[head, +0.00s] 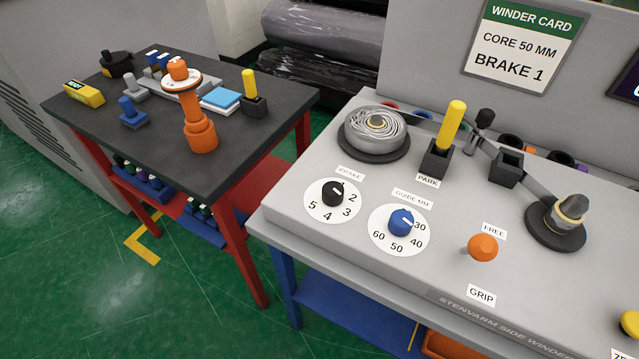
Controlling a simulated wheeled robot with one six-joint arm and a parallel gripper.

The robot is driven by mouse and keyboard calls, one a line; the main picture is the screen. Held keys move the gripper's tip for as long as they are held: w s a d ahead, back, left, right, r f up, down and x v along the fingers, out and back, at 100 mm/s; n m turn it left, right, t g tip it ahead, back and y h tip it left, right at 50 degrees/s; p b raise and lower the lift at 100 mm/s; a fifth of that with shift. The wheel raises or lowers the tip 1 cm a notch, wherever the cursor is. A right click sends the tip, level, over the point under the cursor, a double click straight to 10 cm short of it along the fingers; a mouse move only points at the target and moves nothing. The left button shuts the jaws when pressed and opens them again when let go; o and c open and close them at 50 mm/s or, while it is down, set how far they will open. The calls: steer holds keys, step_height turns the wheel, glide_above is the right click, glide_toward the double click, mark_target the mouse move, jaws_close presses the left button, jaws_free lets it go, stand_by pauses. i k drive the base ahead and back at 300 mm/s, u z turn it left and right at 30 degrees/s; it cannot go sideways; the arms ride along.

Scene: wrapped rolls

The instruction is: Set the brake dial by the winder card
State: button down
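The winder card (524,45) hangs on the grey panel at the upper right and reads "CORE 50 MM, BRAKE 1". The brake dial (332,192) is a black knob on a white disc on the winder's top, under a BRAKE label. The numbers 2, 3, 4 and 5 show around it; no clear 1 shows, and the knob covers part of the disc. A small pale mark shows at the knob's upper right; I cannot tell its exact setting. My gripper is not in view.
The blue guide dial (400,220) sits close at the brake dial's right. A dark-topped side table (150,135) holds several tools; green floor lies in front.

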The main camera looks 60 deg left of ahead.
mark_target(333, 190)
steer(key=u, duration=1.2)
steer(key=k, duration=0.35)
steer(key=z, duration=0.55)
steer(key=i, duration=0.6)
steer(key=u, duration=1.1)
